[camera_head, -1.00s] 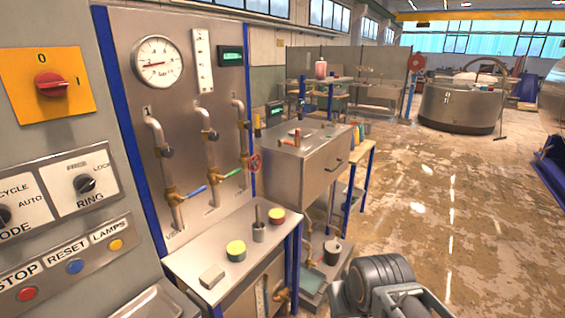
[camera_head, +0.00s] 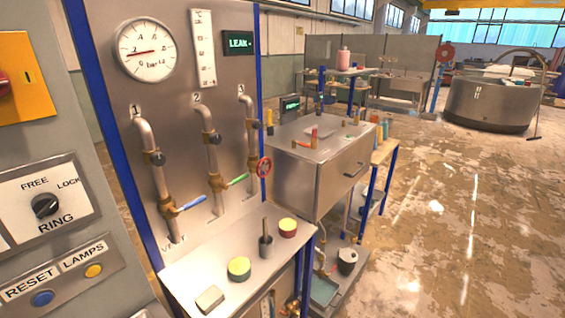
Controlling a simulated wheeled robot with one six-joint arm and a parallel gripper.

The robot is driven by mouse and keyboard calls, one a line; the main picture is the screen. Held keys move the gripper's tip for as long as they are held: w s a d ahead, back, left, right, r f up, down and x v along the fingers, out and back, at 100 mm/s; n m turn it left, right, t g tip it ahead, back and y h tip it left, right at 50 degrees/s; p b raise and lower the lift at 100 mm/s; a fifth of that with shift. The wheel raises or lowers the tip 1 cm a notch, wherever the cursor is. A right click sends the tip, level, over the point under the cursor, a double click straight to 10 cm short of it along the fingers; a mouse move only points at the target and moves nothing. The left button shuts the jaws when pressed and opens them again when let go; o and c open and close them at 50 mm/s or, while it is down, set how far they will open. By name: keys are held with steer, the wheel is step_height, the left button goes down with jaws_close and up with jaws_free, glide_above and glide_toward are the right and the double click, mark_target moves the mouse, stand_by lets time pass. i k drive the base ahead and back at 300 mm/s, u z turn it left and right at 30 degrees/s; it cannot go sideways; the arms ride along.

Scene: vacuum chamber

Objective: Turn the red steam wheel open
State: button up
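The red steam wheel (camera_head: 264,166) is a small handwheel on the third pipe (camera_head: 248,128), at the right side of the steel panel. It stands upright and is seen nearly edge-on. Two other valves share the panel: one with a blue lever (camera_head: 190,203) on the first pipe and one with a green lever (camera_head: 237,181) on the second. Nothing touches the red wheel. How far it is turned cannot be told. My gripper is not in view.
A steel cabinet (camera_head: 310,180) stands just right of the wheel. A control console (camera_head: 50,150) is at left. Open floor (camera_head: 440,230) lies right.

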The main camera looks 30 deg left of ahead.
mark_target(260, 165)
steer(key=u, duration=0.05)
steer(key=i, duration=1.05)
steer(key=u, duration=2.45)
steer(key=i, duration=0.5)
steer(key=z, duration=0.1)
